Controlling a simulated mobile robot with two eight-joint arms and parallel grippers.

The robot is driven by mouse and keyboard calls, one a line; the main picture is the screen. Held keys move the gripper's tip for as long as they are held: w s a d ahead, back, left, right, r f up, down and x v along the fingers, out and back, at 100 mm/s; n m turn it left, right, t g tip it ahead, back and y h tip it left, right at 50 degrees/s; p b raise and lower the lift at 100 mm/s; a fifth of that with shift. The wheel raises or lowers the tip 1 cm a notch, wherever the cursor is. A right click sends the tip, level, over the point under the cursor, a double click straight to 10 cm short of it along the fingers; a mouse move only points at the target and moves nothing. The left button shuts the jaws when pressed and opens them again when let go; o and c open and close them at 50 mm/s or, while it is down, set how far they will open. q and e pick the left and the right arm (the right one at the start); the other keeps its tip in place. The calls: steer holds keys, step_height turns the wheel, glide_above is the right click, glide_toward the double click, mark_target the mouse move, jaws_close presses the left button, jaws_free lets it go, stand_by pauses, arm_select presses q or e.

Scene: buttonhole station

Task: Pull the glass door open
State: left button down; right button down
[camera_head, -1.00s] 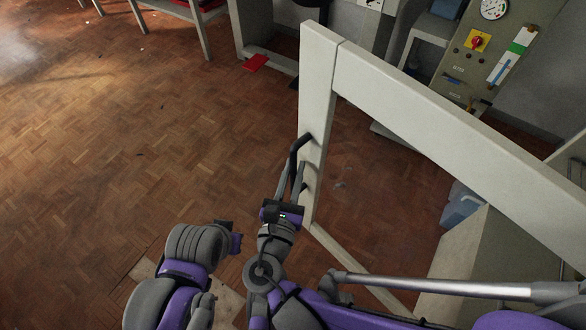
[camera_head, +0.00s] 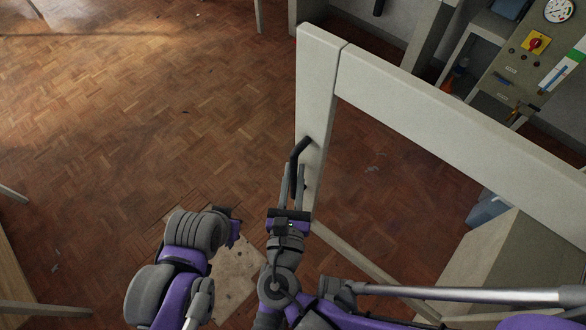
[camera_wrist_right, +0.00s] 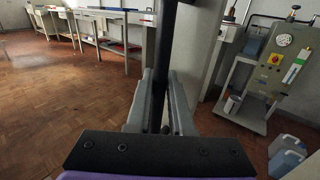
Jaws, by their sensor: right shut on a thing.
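The glass door has a pale frame (camera_head: 318,95) and a clear pane (camera_head: 390,180) through which the floor shows. Its black bar handle (camera_head: 300,150) stands on the frame's left upright. My right gripper (camera_head: 291,188) is shut on this handle. In the right wrist view the handle (camera_wrist_right: 166,50) is a dark upright bar between the two grey fingers (camera_wrist_right: 160,105). The lower part of the handle is hidden by the gripper. My left gripper (camera_head: 235,225) is held left of the door, apart from it, and its fingers are too small to read.
Parquet floor (camera_head: 150,120) lies open to the left of the door. A control panel (camera_head: 535,70) with a gauge and red switch stands at the back right. Blue containers (camera_wrist_right: 285,155) stand on the floor near it. White benches (camera_wrist_right: 105,30) stand at the back left in the wrist view.

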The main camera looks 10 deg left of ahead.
steer(key=shift+s, duration=0.15)
steer(key=c, duration=1.1)
jaws_free()
steer(key=s, duration=1)
steer(key=shift+s+d, duration=0.25)
steer(key=shift+s, duration=0.1)
steer(key=shift+s, duration=0.1)
